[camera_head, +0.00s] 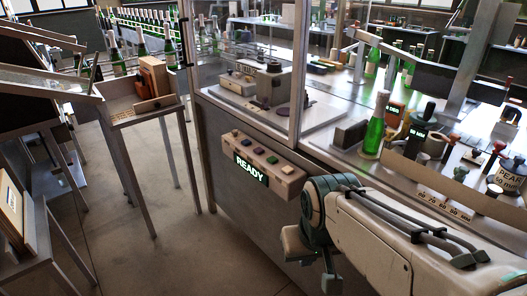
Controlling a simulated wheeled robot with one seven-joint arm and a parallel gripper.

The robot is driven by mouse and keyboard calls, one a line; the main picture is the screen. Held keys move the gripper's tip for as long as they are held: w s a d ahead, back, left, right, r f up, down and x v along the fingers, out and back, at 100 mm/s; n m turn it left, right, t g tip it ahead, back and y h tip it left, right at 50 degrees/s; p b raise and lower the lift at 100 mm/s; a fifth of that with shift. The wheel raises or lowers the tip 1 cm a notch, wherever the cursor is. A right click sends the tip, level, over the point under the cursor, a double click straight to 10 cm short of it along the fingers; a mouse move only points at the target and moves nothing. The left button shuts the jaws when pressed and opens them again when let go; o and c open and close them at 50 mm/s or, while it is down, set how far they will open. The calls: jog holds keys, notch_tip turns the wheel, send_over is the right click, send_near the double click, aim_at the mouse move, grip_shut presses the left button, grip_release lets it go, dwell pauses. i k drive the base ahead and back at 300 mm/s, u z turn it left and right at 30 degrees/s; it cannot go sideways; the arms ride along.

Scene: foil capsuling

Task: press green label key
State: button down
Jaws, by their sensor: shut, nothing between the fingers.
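A beige key panel (286,181) is fixed to the front of the machine, with a row of several small coloured keys on its sloped top. One key near the middle looks dark green (258,150), but the keys are small and their labels cannot be read. A display (250,168) on the panel's front reads READY in white on green. My gripper (300,258) is below and to the right of the panel in the picture, at the end of my arm. It is shut and empty, apart from the keys. My wrist hides part of its fingers.
A glass guard (240,50) stands above and behind the panel. A green bottle (374,130) stands on the bench at right. A metal stand (125,112) holds a wooden box (154,76) at left.

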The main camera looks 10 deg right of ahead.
aim_at(272, 160)
jog(key=k, duration=1.25)
jog(key=u, duration=0.75)
jog(key=i, duration=1.9)
jog(key=z, duration=1.05)
jog(key=i, duration=0.35)
jog(key=z, duration=0.5)
